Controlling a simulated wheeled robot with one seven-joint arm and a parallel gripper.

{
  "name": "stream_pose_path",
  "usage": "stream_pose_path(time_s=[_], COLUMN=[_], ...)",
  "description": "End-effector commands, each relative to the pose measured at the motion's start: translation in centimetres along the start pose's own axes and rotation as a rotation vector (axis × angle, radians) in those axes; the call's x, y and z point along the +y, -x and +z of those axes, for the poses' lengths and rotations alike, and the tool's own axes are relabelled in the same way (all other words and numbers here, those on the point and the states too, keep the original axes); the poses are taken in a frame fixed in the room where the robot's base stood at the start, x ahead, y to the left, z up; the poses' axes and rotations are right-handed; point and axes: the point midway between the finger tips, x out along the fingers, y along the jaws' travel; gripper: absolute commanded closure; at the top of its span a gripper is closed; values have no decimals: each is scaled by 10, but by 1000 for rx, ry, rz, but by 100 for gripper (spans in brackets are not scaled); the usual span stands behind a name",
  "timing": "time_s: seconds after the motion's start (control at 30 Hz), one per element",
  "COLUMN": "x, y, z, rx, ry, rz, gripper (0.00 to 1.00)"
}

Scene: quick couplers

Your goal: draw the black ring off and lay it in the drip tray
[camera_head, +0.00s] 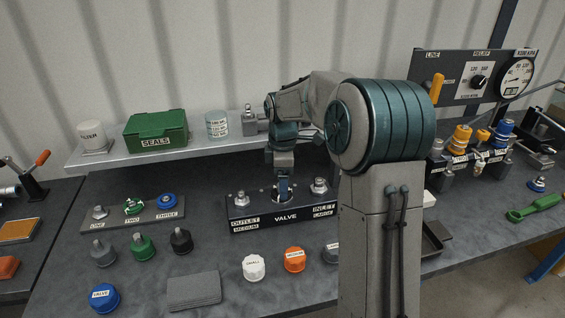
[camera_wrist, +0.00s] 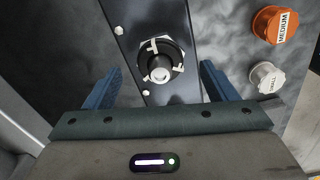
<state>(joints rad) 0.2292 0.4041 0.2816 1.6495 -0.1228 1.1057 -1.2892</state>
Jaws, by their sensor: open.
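The valve block (camera_head: 285,216) sits at the middle of the bench, with metal fittings at its left and right ends. My gripper (camera_head: 283,192) points down over the block's middle station. In the wrist view the black ring (camera_wrist: 149,68) sits around a fitting with pale lugs on the dark block. My open gripper (camera_wrist: 161,72) has one blue finger on each side of the ring, apart from it, with nothing held. A dark tray (camera_head: 432,243), likely the drip tray, shows partly behind my arm on the right.
Orange (camera_head: 294,260) and white (camera_head: 254,267) caps stand in front of the block. A grey pad (camera_head: 194,289) lies front left. A rack of fittings (camera_head: 137,217) stands left. A shelf (camera_head: 110,157) with a green box (camera_head: 156,130) runs behind.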

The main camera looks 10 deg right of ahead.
Motion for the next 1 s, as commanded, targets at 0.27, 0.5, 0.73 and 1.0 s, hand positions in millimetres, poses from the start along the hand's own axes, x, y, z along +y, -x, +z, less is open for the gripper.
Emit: stream_pose_path(time_s=[0.27,0.5,0.73,1.0], x=[0,0,0,0], y=[-27,-30,-30,-29], z=[0,0,0,0], rx=[0,0,0,0], ry=[0,-1,-1,-1], rz=[-1,1,1,1], gripper=[21,21,63,75])
